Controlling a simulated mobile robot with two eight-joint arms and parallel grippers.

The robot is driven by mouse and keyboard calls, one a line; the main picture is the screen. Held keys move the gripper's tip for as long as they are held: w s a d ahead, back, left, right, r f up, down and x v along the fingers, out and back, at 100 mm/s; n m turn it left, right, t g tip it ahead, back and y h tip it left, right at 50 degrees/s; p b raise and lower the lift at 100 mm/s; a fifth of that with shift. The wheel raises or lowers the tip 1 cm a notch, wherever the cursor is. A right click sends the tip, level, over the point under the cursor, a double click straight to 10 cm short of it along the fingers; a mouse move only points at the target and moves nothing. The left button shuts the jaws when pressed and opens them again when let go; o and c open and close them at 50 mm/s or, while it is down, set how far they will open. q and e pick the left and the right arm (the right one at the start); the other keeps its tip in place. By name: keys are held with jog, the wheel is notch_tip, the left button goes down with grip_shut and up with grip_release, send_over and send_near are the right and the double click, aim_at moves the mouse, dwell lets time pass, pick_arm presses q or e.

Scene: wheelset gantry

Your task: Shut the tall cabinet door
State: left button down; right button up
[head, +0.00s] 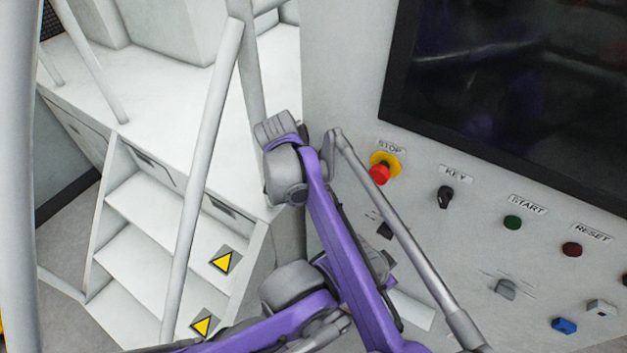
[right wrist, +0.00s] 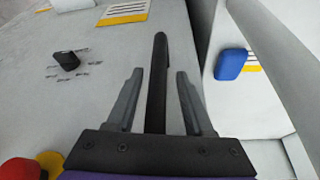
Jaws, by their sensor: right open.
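A tall pale grey panel face (head: 340,60) fills the right of the head view. I cannot tell whether it is the cabinet door, or how far any door stands open. In the right wrist view my right gripper (right wrist: 160,95) is open. A dark upright bar (right wrist: 159,70), like a handle, stands between its two fingers, with gaps on both sides. The bar's fixing is hidden. In the head view, purple arm links cover the area at the panel's left edge, so the right fingertips are hidden there. My left gripper does not show.
The panel carries a red stop button (head: 380,173), a key switch (head: 445,196), a green start button (head: 512,222) and a dark screen (head: 510,90). White steps (head: 140,250) with pale handrails (head: 205,170) stand left. A blue object (right wrist: 231,64) is right of the bar.

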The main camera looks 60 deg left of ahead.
jog(key=v, duration=1)
jog(key=shift+r, duration=0.4)
